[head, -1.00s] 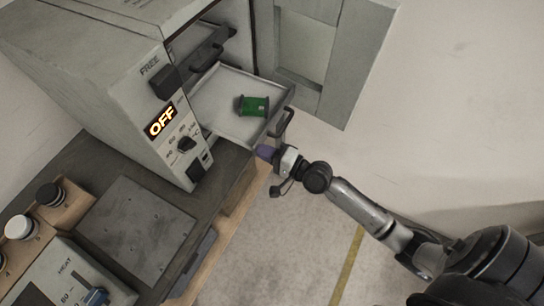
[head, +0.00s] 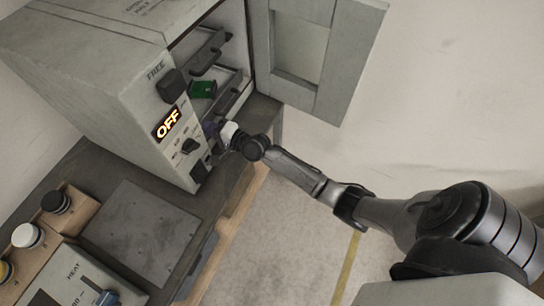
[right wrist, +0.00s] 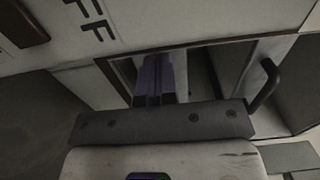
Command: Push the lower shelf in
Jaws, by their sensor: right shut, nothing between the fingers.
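The lower shelf (head: 230,83) is a pale tray, now mostly inside the open cabinet (head: 90,75). Its dark handle (head: 234,97) faces the opening; what looks like this handle also shows in the right wrist view (right wrist: 264,84). A green spool (head: 203,89) sits on the shelf, partly hidden. My right gripper (head: 211,129) is at the shelf's front near the cabinet's control panel. Its purple fingers (right wrist: 153,78) are shut with nothing between them and point at the shelf front; exact contact is hard to tell. My left gripper is out of view.
The upper shelf's dark handle (head: 208,52) is above the lower shelf. The cabinet door (head: 330,55) stands open to the right. The control panel's lit OFF display (head: 168,123) is left of my gripper. Open floor (head: 290,235) lies below my right arm.

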